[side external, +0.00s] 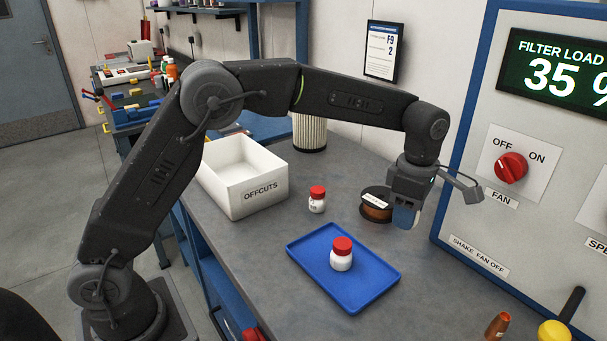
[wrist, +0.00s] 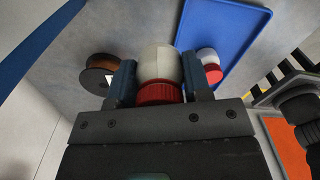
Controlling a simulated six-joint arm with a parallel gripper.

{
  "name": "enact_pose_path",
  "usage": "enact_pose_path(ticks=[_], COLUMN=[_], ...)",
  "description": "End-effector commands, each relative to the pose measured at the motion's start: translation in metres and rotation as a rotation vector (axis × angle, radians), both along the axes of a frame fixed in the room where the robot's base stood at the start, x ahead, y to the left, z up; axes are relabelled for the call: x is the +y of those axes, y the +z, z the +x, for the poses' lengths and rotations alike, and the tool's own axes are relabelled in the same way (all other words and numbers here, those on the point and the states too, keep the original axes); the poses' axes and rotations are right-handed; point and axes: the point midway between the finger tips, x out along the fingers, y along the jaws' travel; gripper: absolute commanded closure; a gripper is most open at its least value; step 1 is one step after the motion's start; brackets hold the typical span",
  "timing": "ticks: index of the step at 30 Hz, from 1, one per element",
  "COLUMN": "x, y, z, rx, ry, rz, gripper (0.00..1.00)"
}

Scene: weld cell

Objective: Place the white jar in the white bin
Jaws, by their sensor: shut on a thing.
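My gripper (side external: 405,214) is raised at the right of the bench, near the wall panel. In the wrist view its fingers (wrist: 161,80) are shut on a white jar (wrist: 161,62) with a red lid. In the side view that jar is mostly hidden by the fingers. The white bin (side external: 236,204), labelled OFFCUTS, stands open at the back left, well left of my gripper. Its visible inside looks empty. A red-lidded white jar (side external: 341,260) stands upright on the blue tray (side external: 375,288). Another similar jar (side external: 317,205) stands on the bench right of the bin.
A brown spool (side external: 376,212) lies just left of my gripper; the wrist view shows it too (wrist: 100,75). A pleated filter (side external: 310,133) stands behind the bin. The panel with a red fan knob (side external: 511,167) rises at the right. A copper-coloured piece (side external: 498,326) is at the front.

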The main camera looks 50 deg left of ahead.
Motion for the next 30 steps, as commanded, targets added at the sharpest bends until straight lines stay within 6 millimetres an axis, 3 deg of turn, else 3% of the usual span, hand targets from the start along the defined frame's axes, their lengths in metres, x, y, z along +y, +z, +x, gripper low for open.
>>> enact_pose_path(ticks=[5,11,17,23,30], x=[0.000,0.000,0.042,0.105,0.222], y=[0.017,0.053,0.051,0.052,0.053], z=[0.001,0.001,0.007,0.011,-0.005], rx=[-0.005,-0.006,-0.001,0.000,-0.002], ry=[0.000,0.001,0.000,-0.006,-0.021], rz=[-0.001,-0.002,-0.001,-0.001,-0.002], gripper=[0.80,0.80,0.80,0.80,0.80])
